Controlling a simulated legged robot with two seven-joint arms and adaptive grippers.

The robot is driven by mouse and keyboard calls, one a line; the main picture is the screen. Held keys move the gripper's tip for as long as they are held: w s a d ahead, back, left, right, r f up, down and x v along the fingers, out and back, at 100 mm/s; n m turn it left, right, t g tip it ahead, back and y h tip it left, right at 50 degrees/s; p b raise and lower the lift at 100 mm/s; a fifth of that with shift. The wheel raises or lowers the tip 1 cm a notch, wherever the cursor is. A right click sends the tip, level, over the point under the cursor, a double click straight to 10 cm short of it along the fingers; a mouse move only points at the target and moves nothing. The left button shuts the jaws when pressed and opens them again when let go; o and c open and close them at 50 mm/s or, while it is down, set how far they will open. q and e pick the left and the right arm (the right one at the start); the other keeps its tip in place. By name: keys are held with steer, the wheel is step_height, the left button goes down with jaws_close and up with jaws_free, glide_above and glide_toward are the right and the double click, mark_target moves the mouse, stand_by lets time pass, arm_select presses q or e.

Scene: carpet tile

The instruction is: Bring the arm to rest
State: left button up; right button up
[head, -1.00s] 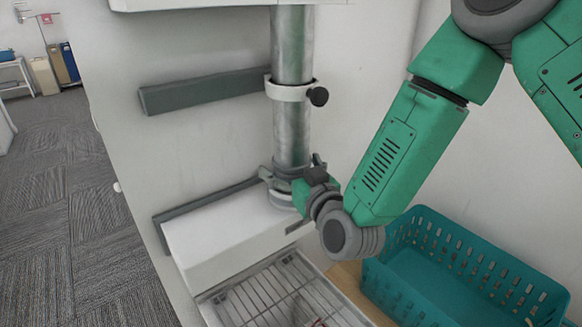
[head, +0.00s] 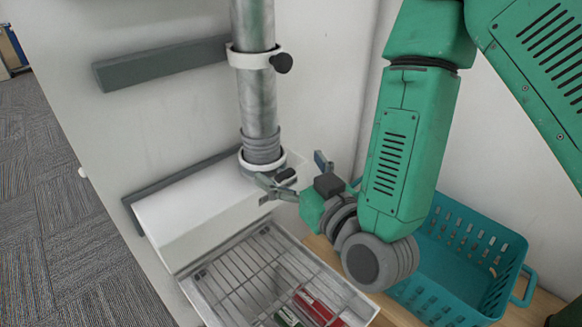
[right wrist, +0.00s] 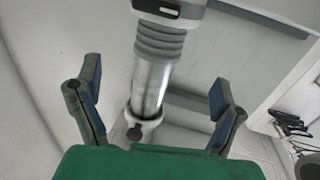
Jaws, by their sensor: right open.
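My right arm comes in from the upper right in the head view. Its gripper (head: 293,172) is open beside the lower end of a metal pipe (head: 255,100), just right of the grey ribbed sleeve (head: 262,146) and white ring. One finger lies close to the ring; contact cannot be told. In the right wrist view, the two fingers of the gripper (right wrist: 153,92) are spread wide, with the pipe (right wrist: 152,85) showing beyond and between them. Nothing is held. My left gripper is not in view.
Below the pipe is a white housing (head: 195,214) with a wire-rack tray (head: 240,280) holding red and green items. A teal basket (head: 455,290) stands right, behind my forearm. A collar with a black knob (head: 283,63) circles the pipe. Carpet (head: 50,220) is clear at left.

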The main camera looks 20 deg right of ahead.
stand_by(0.3)
steer(key=s+d+f+g, duration=0.1)
steer(key=s+f+g, duration=0.2)
steer(key=f, duration=0.5)
steer(key=s+d+f+g+h, duration=0.1)
steer(key=s+f+g, duration=0.3)
steer(key=f, duration=0.3)
steer(key=s+d+f+g, duration=0.1)
steer(key=s+f+g, duration=0.2)
steer(key=f, duration=0.5)
steer(key=s+d+f+g, duration=0.2)
steer(key=s+f, duration=0.1)
steer(key=s, duration=0.2)
steer(key=s+d+f+g+h, duration=0.1)
steer(key=s+d+f+g, duration=0.1)
steer(key=s, duration=0.3)
steer(key=s+d+f+m+g, duration=0.1)
steer(key=s+d+f+g, duration=0.1)
steer(key=s+f+g, duration=0.1)
steer(key=shift+s+d+f+h+b, duration=0.35)
steer(key=shift+s+f, duration=0.3)
steer(key=shift+s, duration=0.4)
steer(key=shift+w, duration=0.15)
